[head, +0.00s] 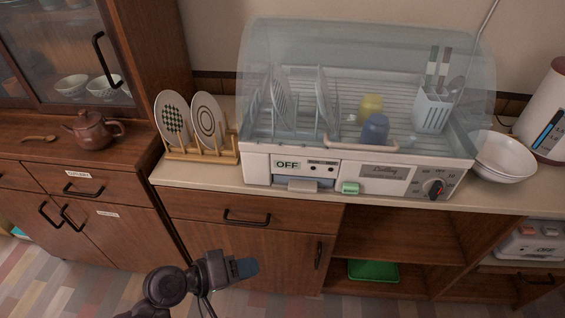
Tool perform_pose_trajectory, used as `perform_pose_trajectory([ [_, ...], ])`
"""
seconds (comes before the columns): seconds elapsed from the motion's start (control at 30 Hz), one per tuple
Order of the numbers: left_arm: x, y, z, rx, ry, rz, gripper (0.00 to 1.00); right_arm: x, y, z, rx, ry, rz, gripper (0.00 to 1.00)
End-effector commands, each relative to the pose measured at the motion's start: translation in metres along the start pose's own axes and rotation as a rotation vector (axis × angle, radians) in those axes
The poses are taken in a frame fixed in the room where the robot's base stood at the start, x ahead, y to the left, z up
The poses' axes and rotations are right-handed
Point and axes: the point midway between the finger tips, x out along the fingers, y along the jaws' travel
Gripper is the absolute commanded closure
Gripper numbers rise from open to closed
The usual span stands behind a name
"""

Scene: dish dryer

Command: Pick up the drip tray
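The white dish dryer (258,168) stands on the counter under a clear cover. Low on its front, below the OFF display, is a pale grey tab with a bluish strip, which looks like the front of the drip tray (303,185); the rest of it is hidden inside the dryer. My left gripper (245,268) is in front of the lower cabinet, below the dryer and apart from it. My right gripper is out of view.
A wooden rack (203,156) with two plates stands left of the dryer. White bowls (503,160) and a white kettle (545,115) stand to its right. A green tray (373,270) lies on the open lower shelf. The counter edge (215,187) lies above my gripper.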

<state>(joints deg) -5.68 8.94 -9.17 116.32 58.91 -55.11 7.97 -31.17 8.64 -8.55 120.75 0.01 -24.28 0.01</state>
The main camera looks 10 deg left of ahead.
Motion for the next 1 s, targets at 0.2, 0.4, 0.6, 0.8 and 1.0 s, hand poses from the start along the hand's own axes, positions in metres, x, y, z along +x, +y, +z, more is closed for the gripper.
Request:
perform_pose_trajectory([
  [0.2,0.036,0.035,-0.066,-0.225,0.111,0.271,0.81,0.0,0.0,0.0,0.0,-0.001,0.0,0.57],
  [0.4,0.047,0.049,-0.1,-0.364,0.164,0.39,0.81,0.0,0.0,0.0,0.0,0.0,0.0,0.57],
  [0.6,0.06,0.056,-0.111,-0.392,0.175,0.414,0.81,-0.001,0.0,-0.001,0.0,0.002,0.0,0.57],
  [0.8,0.086,0.066,-0.117,-0.391,0.174,0.413,0.81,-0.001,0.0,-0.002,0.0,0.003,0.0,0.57],
  [1.0,0.099,0.071,-0.119,-0.391,0.174,0.411,0.81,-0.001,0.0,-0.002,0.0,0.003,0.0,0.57],
])
